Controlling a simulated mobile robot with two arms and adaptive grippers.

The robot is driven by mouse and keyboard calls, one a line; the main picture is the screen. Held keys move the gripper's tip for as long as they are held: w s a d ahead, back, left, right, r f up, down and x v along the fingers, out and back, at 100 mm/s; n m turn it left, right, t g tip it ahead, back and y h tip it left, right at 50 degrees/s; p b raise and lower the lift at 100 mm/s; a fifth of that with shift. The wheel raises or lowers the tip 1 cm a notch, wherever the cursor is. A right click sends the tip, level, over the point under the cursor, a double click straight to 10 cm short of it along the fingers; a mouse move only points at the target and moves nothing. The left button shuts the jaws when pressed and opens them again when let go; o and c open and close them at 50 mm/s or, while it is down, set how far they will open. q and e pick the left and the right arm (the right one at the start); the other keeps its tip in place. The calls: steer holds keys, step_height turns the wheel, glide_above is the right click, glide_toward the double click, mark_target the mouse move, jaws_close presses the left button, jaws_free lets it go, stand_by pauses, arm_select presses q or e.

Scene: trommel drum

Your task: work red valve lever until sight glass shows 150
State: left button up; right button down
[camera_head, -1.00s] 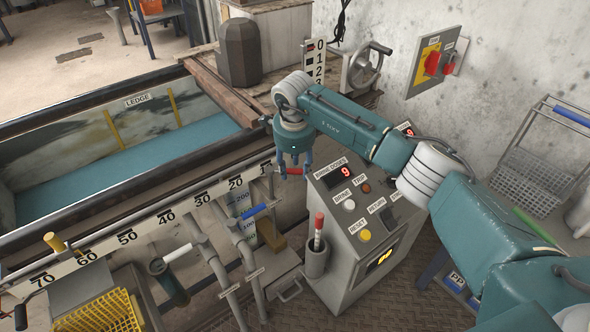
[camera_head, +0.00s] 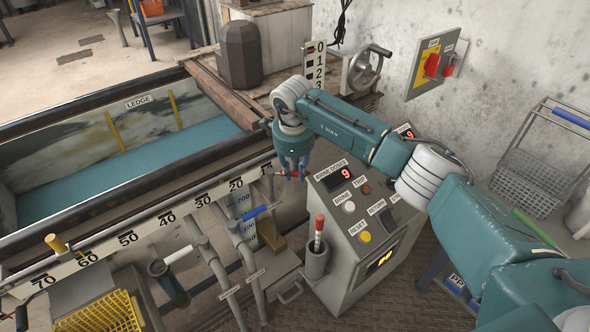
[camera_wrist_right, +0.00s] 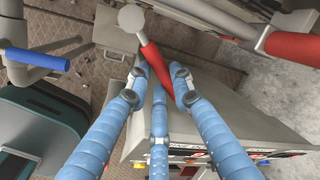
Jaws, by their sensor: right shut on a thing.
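My right gripper (camera_head: 292,172) is at the left side of the grey console, its fingers pointing down, shut on the red valve lever (camera_head: 284,174). In the right wrist view the red lever (camera_wrist_right: 154,62) runs between the blue fingers (camera_wrist_right: 158,95) and has a pale round knob at its upper end. The fingers hide part of it. The sight glass (camera_head: 243,204) stands behind the blue lever, left of the gripper. Its mark 200 shows; the liquid level is too small and partly covered to read. My left gripper is not in view.
The console (camera_head: 345,235) shows a red 9 under BRINE DOSES. A red-and-white stick (camera_head: 318,232) stands in a holder on its side. Levers with blue (camera_head: 256,211) and white (camera_head: 178,253) grips stand left of the gripper. The long trough (camera_head: 120,165) holds blue-green liquid.

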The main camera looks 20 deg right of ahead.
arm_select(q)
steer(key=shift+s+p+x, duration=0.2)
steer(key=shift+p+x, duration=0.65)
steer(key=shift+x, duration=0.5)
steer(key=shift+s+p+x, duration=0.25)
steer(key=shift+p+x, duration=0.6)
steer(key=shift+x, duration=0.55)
arm_select(e)
steer(key=shift+s+a+m+g+h, duration=0.2)
steer(key=shift+s+a+m, duration=0.5)
steer(key=shift+m, duration=0.85)
steer(key=shift+s+a+m+g+h, duration=0.2)
steer(key=shift+s+a+m, duration=0.25)
steer(key=shift+a+m, duration=0.8)
steer(key=shift+s+a+m+g+h, duration=0.2)
steer(key=shift+s+a+m, duration=0.3)
steer(key=shift+m, duration=1.4)
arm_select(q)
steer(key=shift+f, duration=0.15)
arm_select(e)
steer(key=c, duration=1.5)
jaws_free()
steer(key=shift+s, duration=0.1)
